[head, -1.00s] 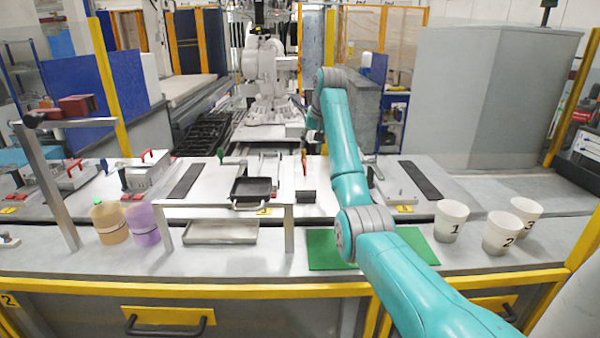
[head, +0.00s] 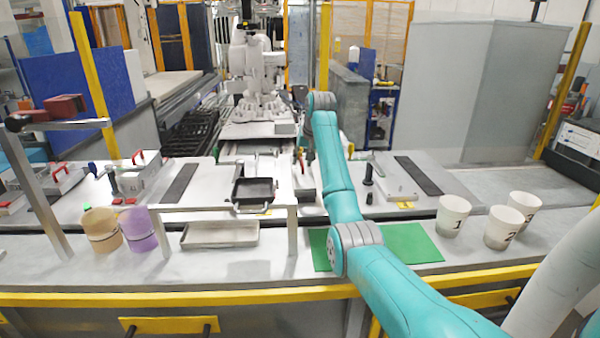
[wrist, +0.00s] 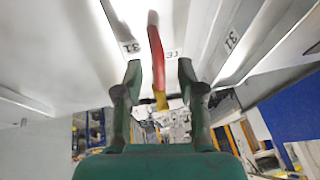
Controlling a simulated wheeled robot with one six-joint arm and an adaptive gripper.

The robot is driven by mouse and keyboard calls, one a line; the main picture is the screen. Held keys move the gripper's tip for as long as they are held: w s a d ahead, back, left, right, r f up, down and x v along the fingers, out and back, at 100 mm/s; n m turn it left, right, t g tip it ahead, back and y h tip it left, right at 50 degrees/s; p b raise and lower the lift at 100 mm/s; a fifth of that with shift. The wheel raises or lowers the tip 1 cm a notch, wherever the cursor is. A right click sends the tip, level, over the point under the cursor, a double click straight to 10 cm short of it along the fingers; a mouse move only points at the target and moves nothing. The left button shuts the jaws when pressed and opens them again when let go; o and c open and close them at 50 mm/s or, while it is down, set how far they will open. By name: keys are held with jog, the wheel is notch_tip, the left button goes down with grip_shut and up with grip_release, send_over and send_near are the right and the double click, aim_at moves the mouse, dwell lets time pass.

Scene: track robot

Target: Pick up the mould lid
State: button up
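In the wrist view a red handle (wrist: 156,48) with a yellow end runs between the two fingers of my gripper (wrist: 160,76). The fingers are apart, with gaps on both sides of the handle. Pale panels (wrist: 110,55) marked "31" surround it; I take them to be the mould lid, but cannot be sure. In the head view a small red and yellow piece (head: 299,153) stands right of the pale central plate, beside my arm's end. My gripper is mostly hidden behind my arm there.
A shallow metal tray (head: 220,235), a green mat (head: 415,240), a tan cup (head: 101,230), a purple cup (head: 142,228) and white numbered cups (head: 453,215) stand on the front counter.

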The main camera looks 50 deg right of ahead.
grip_shut()
notch_tip(320, 180, up, 10)
dwell(0.7)
